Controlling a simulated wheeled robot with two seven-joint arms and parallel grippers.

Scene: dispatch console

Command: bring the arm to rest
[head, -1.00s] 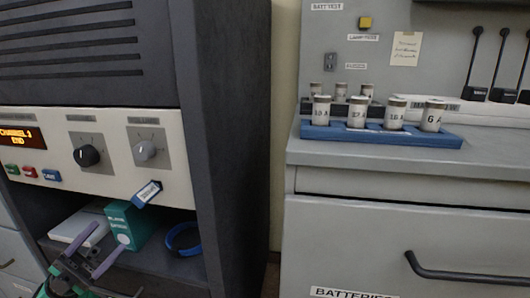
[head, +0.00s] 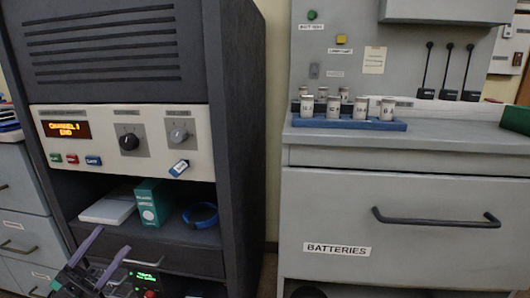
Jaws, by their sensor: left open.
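My left gripper (head: 97,262) shows at the lower left of the head view, in front of the console rack. Its two purple-grey fingers are spread apart with nothing between them. It is in front of and below the open shelf (head: 170,233), apart from the things on it as far as I can tell. The rest of the left arm is mostly cut off by the picture's bottom edge. My right gripper does not show.
Right, labelled jars stand in a blue tray (head: 398,126) on a grey cabinet with a handled drawer (head: 420,238).

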